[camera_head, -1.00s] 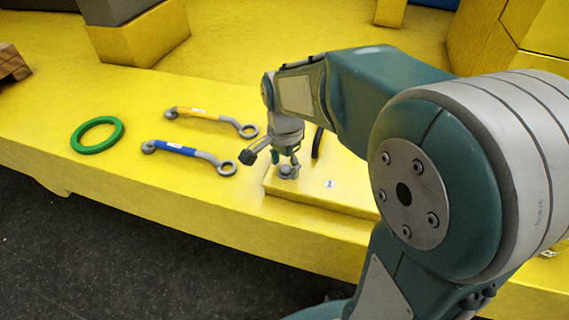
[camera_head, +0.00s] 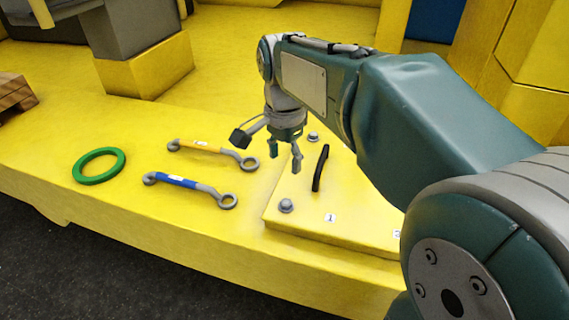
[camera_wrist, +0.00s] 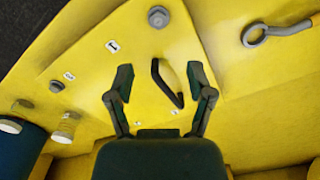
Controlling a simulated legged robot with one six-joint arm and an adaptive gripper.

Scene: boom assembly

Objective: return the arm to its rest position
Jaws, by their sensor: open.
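My gripper (camera_head: 287,163) is open and empty. In the head view it points down above the raised yellow panel (camera_head: 290,225), clear of the bolts. In the wrist view my gripper (camera_wrist: 160,90) has its two dark fingers spread apart, with the panel (camera_wrist: 135,65) and its black handle (camera_wrist: 167,82) beyond them. My arm reaches in from the right of the head view, bent at the elbow. The handle (camera_head: 320,168) stands to the right of the gripper. A bolt (camera_head: 286,205) sits at the panel's near left corner, and another bolt (camera_head: 313,137) sits farther back.
A green ring (camera_head: 99,166), a blue-handled wrench (camera_head: 185,183) and a yellow-handled wrench (camera_head: 205,149) lie on the yellow surface left of the panel. A grey and yellow block (camera_head: 145,65) stands behind. Yellow structures (camera_head: 500,70) rise at the back right.

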